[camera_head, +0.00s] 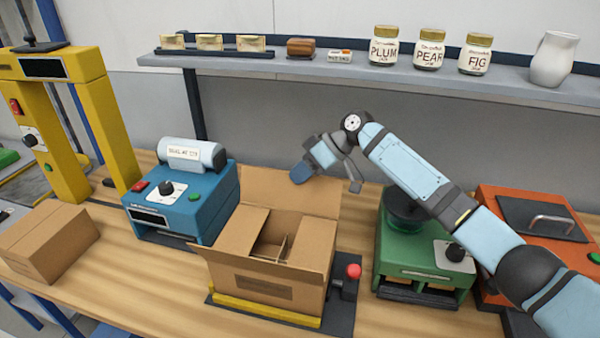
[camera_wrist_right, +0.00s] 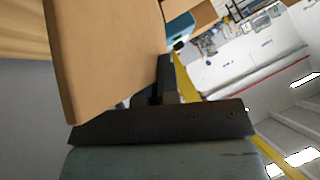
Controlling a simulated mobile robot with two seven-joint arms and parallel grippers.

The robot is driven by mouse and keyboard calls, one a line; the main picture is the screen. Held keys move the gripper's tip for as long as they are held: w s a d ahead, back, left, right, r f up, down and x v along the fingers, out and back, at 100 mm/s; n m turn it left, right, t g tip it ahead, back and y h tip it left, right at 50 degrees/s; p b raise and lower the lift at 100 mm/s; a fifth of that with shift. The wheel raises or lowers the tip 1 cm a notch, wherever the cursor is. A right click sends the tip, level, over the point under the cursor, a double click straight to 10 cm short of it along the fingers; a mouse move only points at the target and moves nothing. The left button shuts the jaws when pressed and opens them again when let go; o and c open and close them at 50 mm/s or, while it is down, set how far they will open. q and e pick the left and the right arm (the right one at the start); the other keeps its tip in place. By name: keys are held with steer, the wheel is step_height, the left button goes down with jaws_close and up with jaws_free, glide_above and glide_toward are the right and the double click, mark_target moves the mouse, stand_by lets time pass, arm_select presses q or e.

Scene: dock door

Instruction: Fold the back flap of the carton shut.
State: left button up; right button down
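The open brown carton (camera_head: 265,280) stands on a dark base with a yellow front bar. Its back flap (camera_head: 270,190) stands up at the rear, leaning backward. The left flap (camera_head: 238,232) and right flap (camera_head: 312,242) lie inward, with a gap between them showing dividers inside. My right gripper (camera_head: 304,172) is at the back flap's upper edge; whether it touches cannot be told. In the right wrist view, a cardboard panel (camera_wrist_right: 105,60), seemingly this flap, covers part of the gripper (camera_wrist_right: 166,75), whose fingers look shut together. My left gripper is not in view.
A blue label machine (camera_head: 180,205) stands left of the carton, a green machine (camera_head: 425,250) and an orange one (camera_head: 535,225) right. A red button (camera_head: 353,271) is beside the carton. A closed box (camera_head: 48,240) lies left. A shelf (camera_head: 350,72) with jars runs above.

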mark_target(293, 188)
stand_by(0.3)
steer(key=shift+s+a+r+n+t+p, duration=0.15)
steer(key=shift+s+r+n+t+p, duration=0.15)
steer(key=shift+s+n+t+p, duration=0.35)
steer(key=s+t, duration=0.1)
steer(key=s+t+p, duration=0.1)
steer(key=s+n+t+h+p, duration=0.1)
steer(key=s, duration=0.1)
steer(key=shift+a+f, duration=0.1)
steer(key=shift+a, duration=0.3)
steer(key=shift+s+f, duration=0.1)
steer(key=shift+f, duration=0.05)
